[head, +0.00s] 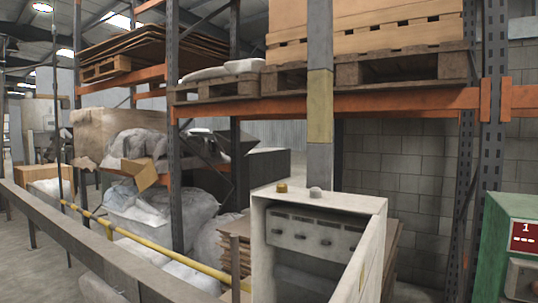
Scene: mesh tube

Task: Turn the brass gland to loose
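The brass gland (282,187) is a small gold-coloured fitting standing upright on the top face of a pale grey enclosure (258,240). A similar grey fitting (315,192) stands just to its right on the same face. The enclosure's front is open, and a row of several dark fittings shows on the inner face under the top. The gland is too small to tell whether it is tight or loose. Neither of my grippers is in view.
A green unit (497,235) with a red display (527,236) reading "1" and dashes stands at the right edge. A grey and yellow upright (319,105) rises behind the enclosure. Loaded orange racking (400,101) fills the back. A grey rail (90,250) crosses the lower left.

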